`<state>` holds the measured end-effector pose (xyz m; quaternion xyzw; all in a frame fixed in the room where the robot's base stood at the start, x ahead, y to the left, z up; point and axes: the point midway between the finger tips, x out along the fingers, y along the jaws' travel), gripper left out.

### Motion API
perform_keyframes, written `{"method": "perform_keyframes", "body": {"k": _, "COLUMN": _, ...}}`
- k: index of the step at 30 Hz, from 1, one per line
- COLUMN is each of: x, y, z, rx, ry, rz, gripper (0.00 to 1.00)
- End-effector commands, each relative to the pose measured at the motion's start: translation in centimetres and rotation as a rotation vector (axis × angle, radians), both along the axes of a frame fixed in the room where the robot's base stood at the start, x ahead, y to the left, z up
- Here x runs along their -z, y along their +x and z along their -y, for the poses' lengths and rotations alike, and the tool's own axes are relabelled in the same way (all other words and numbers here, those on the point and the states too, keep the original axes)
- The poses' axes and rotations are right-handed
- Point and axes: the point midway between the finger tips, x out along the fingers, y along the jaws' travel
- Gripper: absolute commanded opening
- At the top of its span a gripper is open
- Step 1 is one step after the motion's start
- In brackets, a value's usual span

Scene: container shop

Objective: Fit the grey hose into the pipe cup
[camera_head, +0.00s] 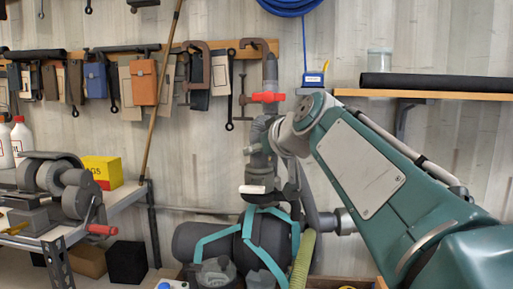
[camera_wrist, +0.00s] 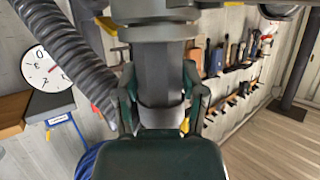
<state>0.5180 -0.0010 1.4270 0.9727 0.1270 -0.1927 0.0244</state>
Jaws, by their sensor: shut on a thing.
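In the wrist view my dark green gripper (camera_wrist: 160,100) is shut around a smooth dark grey cylinder, which looks like the end piece of the grey hose (camera_wrist: 68,52). The hose's ribbed length curves down the left side and passes behind the left finger. A lighter grey ring (camera_wrist: 155,32) sits directly above the held piece, with a dark part over it. It may be the pipe cup, but I cannot tell how far the two overlap. In the head view grey pipework (camera_head: 270,70) with a red valve (camera_head: 267,97) stands against the wall; my wrist is beside it and the fingers are unclear.
A dark tank with teal straps (camera_head: 245,232) stands below the pipework, beside a pale green ribbed hose (camera_head: 303,262). A bench (camera_head: 120,200) is at the left. A shelf (camera_head: 435,95) is at the right. Tools hang along the wall.

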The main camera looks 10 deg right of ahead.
Motion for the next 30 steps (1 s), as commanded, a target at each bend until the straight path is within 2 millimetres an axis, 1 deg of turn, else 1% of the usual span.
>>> {"method": "perform_keyframes", "body": {"k": 8, "x": 0.1, "y": 0.0, "z": 0.0, "rx": 0.001, "ry": 0.0, "rz": 0.002, "gripper": 0.0}}
{"method": "perform_keyframes", "body": {"k": 9, "x": 0.1, "y": 0.0, "z": 0.0, "rx": 0.001, "ry": 0.0, "rz": 0.002, "gripper": 0.58}}
{"method": "perform_keyframes", "body": {"k": 11, "x": 0.1, "y": 0.0, "z": 0.0, "rx": 0.001, "ry": 0.0, "rz": 0.002, "gripper": 0.84}}
{"method": "perform_keyframes", "body": {"k": 12, "x": 0.1, "y": 0.0, "z": 0.0, "rx": 0.001, "ry": 0.0, "rz": 0.002, "gripper": 0.93}}
{"method": "perform_keyframes", "body": {"k": 25, "x": 0.1, "y": -0.2, "z": 0.0, "rx": 0.0, "ry": 0.0, "rz": 0.0, "gripper": 0.93}}
{"method": "perform_keyframes", "body": {"k": 28, "x": -0.3, "y": -1.0, "z": 0.3, "rx": 0.002, "ry": 0.0, "rz": 0.002, "gripper": 0.93}}
{"method": "perform_keyframes", "body": {"k": 30, "x": -0.7, "y": -2.0, "z": 0.6, "rx": 0.003, "ry": 0.0, "rz": 0.003, "gripper": 0.93}}
